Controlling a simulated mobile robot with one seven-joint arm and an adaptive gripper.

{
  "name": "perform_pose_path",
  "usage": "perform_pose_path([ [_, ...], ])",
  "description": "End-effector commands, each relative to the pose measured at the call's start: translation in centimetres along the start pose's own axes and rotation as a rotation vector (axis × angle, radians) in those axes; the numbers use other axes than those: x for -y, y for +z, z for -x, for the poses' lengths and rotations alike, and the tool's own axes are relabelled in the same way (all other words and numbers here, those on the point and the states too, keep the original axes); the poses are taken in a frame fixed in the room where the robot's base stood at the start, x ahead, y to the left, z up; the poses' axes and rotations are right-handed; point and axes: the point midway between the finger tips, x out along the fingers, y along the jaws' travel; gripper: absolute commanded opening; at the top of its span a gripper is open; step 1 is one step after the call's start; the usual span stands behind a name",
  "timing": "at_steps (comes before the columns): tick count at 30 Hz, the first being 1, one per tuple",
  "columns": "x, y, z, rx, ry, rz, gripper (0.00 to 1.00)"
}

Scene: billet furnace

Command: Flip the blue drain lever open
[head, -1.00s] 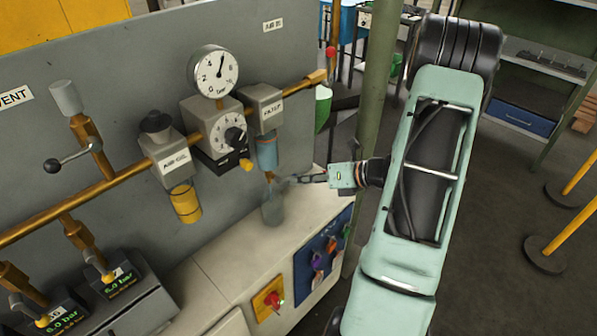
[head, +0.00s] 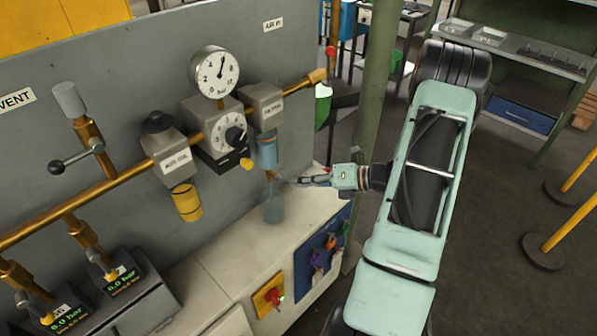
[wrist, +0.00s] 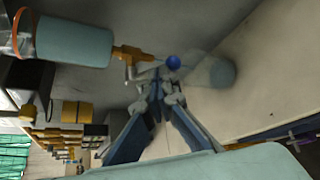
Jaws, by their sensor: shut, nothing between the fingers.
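The drain lever's blue ball knob (wrist: 173,62) shows in the wrist view, at the end of a small metal arm by the brass drain valve (wrist: 132,55). The valve sits at the end of the filter's blue bowl (wrist: 72,42), which also shows in the head view (head: 267,151). My gripper (wrist: 163,84) is shut and empty, its fingertips very close to the lever and knob. I cannot tell whether they touch. In the head view my gripper (head: 284,182) reaches in from the right, just below the bowl; the lever is too small to make out there.
A clear cup (head: 274,208) stands under the drain; it also shows beyond the knob in the wrist view (wrist: 220,72). A yellow-bowled unit (head: 186,202) and a gauge (head: 214,73) are to the left. A green post (head: 375,90) stands behind my wrist.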

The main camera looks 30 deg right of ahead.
Motion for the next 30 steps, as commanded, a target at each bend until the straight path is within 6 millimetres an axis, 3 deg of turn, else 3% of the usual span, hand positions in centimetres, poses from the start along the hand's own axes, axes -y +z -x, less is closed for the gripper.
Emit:
perform_pose_path([
  [30,0.47,-1.00,-0.66,0.000,0.157,-0.233,0.00],
])
